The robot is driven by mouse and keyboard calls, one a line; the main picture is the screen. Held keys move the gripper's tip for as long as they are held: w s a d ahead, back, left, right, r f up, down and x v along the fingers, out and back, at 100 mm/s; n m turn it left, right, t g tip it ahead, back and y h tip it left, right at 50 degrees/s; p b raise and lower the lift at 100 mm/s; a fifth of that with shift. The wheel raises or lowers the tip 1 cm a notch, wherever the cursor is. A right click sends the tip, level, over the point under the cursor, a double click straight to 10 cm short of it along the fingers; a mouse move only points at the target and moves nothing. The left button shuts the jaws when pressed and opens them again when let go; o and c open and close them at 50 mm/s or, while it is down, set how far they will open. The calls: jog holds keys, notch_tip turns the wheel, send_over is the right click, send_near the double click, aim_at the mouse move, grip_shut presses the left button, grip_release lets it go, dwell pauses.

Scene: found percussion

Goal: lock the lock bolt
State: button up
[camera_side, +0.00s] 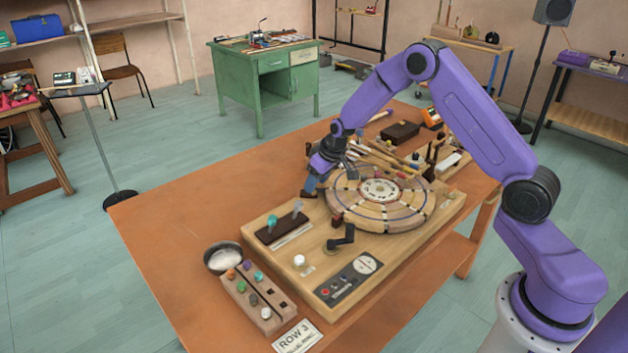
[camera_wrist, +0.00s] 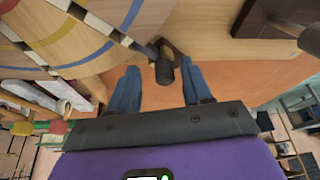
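The lock bolt (camera_wrist: 164,70) appears to be the dark cylindrical knob on a short rod beside the round wooden disc (camera_wrist: 60,30) in the wrist view. A brown block (camera_wrist: 172,48) sits behind it. My gripper (camera_wrist: 158,66) has its two blue fingers apart, one on each side of the knob, with visible gaps. In the side view, my gripper (camera_side: 311,187) points down at the left far rim of the segmented disc (camera_side: 345,212). A small dark piece (camera_side: 308,194) shows by the fingertips; the rest of the bolt is hidden there.
The disc sits on a wooden board (camera_side: 262,225) with a black crank (camera_side: 342,238), two levers (camera_side: 284,220) and a control panel (camera_side: 350,280). A peg block (camera_side: 252,295) and bowl (camera_side: 222,257) stand in front. Sticks and tools lie behind the disc.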

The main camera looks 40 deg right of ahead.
jog(key=shift+a, duration=0.15)
jog(key=shift+r, duration=0.4)
jog(key=v, duration=1.6)
jog(key=shift+s+r, duration=0.25)
jog(key=s+a+r+n+g+y, duration=0.15)
jog(key=s+a+n, duration=0.35)
jog(key=s+a, duration=0.9)
jog(key=s+d+n+g+h, duration=0.1)
jog(key=s+d+n, duration=0.1)
jog(key=s, duration=1)
jog(key=s+d+f+n+g+h, duration=0.1)
jog(key=s+n, duration=0.2)
jog(key=s, duration=0.8)
jog(key=shift+s+d+f+g, duration=0.2)
jog(key=shift+s+d+g, duration=0.15)
